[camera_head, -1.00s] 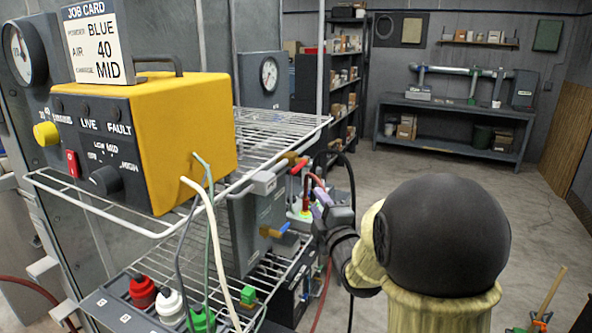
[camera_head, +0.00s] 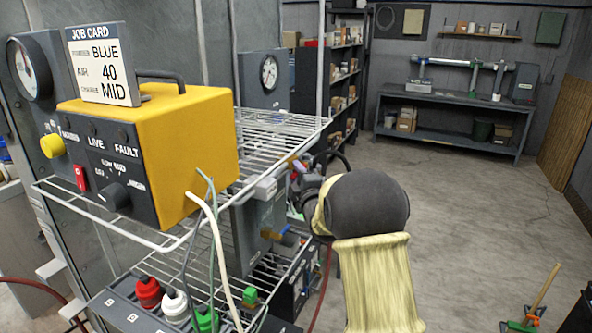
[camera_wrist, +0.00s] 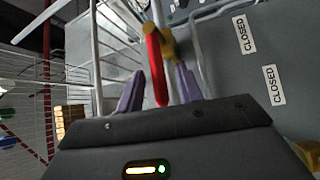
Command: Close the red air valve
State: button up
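The red air valve's lever (camera_wrist: 154,68) is in the wrist view, hanging from a brass valve body (camera_wrist: 172,45) on a grey panel. My gripper (camera_wrist: 161,72) shows two purple fingers, one on each side of the lever. A gap shows on both sides, so the fingers are open around it and not clamped. Two white CLOSED labels (camera_wrist: 269,85) are on the panel to the right. In the head view my gripper (camera_head: 306,178) is beside the shelf, largely hidden by my arm, and the lever is mostly hidden there.
A wire shelf (camera_head: 290,122) holds a yellow control box (camera_head: 190,145) at the left. A blue-handled brass valve (camera_head: 278,238) is below my gripper. Red, white and green plugs (camera_head: 148,291) are on the lower shelf.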

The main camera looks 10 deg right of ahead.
jog(key=shift+w+r, duration=0.1)
jog(key=shift+w, duration=0.3)
grip_shut()
